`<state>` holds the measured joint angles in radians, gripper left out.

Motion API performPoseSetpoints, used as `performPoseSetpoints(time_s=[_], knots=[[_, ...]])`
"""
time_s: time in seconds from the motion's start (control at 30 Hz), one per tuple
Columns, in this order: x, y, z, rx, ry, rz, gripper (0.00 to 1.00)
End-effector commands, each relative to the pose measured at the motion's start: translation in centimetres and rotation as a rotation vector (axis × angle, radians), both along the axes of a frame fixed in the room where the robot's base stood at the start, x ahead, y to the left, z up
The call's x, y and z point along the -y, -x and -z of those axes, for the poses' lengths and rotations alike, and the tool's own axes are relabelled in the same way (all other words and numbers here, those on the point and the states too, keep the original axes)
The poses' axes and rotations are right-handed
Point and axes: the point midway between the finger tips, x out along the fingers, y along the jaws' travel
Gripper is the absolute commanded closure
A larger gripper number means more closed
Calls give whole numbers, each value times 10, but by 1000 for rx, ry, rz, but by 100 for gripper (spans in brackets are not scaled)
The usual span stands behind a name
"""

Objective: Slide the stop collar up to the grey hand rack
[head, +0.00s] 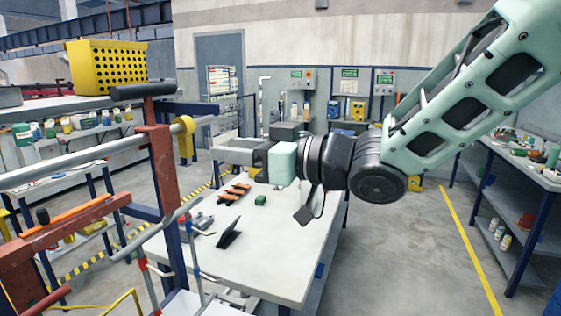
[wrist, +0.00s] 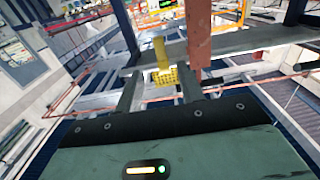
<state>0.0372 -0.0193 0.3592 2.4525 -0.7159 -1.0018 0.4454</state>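The stop collar looks to be the yellow ring (head: 183,138) around a grey horizontal bar (head: 85,161), just right of a red-brown post (head: 161,165). In the wrist view the yellow collar (wrist: 160,52) sits on the bar, ahead of and between my fingers, left of the red-brown post (wrist: 199,40). My gripper (head: 222,146) is to the right of the collar, its fingers pointing left and apart. The wrist view shows the fingers (wrist: 158,92) open with nothing between them. I cannot tell for certain which part is the grey hand rack.
A white table (head: 270,235) under my gripper holds orange parts (head: 234,193), a small green block (head: 260,200) and a dark stand (head: 229,233). A yellow perforated box (head: 107,66) stands on a bench behind the bar.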

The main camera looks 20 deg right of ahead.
Motion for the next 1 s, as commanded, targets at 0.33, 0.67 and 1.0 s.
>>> performPoseSetpoints(time_s=[0.33, 0.67, 1.0], knots=[[48, 38, 3, 5, 0, 0, 62], [58, 45, 0, -1, -1, 0, 62], [57, 38, -4, -57, -43, -12, 100]])
